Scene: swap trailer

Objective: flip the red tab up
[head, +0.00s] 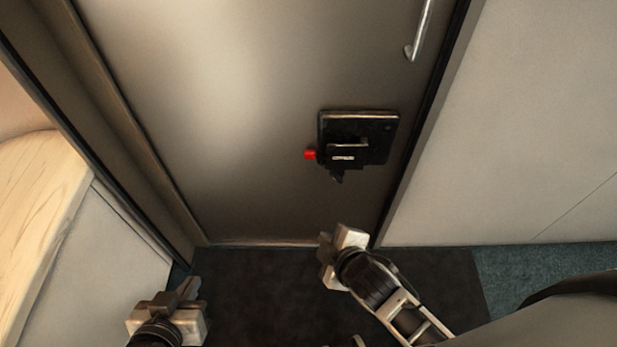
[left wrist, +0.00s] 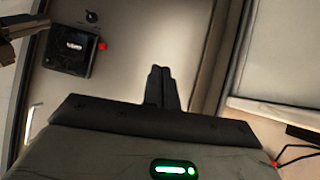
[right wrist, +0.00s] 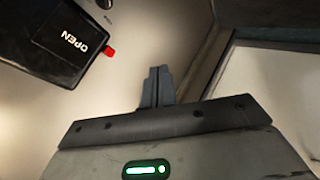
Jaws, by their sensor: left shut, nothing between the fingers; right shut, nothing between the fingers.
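The small red tab (head: 310,154) sticks out from the left side of a black latch box (head: 380,128) on the door. In the left wrist view the red tab (left wrist: 102,46) is beside the box (left wrist: 66,58), left of my left gripper (left wrist: 162,82). In the head view my right gripper (head: 325,243) is below the box and my left gripper (head: 190,288) is at lower left. Both are shut, empty and apart from the tab.
The large grey door (head: 220,100) carries a metal handle (head: 420,30) at upper right. A pale wall (head: 540,130) stands to its right. A wooden top (head: 40,200) is at the left. The dark floor (head: 260,290) is clear between my grippers.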

